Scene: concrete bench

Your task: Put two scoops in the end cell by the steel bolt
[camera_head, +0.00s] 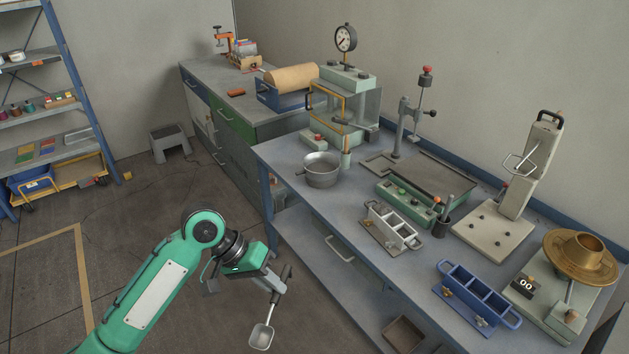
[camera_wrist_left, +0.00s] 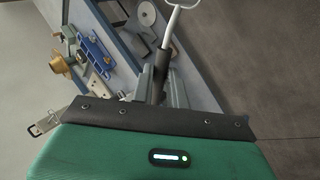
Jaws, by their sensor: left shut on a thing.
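My left gripper (camera_head: 277,287) is shut on the dark handle of a metal scoop (camera_head: 262,336). The scoop hangs bowl-down in front of the bench, over the floor, and its bowl looks empty. The handle also shows in the jaws in the left wrist view (camera_wrist_left: 166,42). A grey mould with cells in a row (camera_head: 392,229) stands mid-bench. A blue mould with cells in a row (camera_head: 477,293) stands nearer the front right, with brass-coloured fittings on its near side. I cannot make out which bolt is steel. A grey pot (camera_head: 321,171) stands at the bench's left end; its contents are unclear. My right gripper is out of view.
The bench (camera_head: 350,216) also carries a green box with knobs (camera_head: 409,205), a dark cup with tools (camera_head: 442,227), a scale with a brass pan (camera_head: 579,258) and a tall press stand (camera_head: 402,130). Clear bench top lies between the pot and the grey mould.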

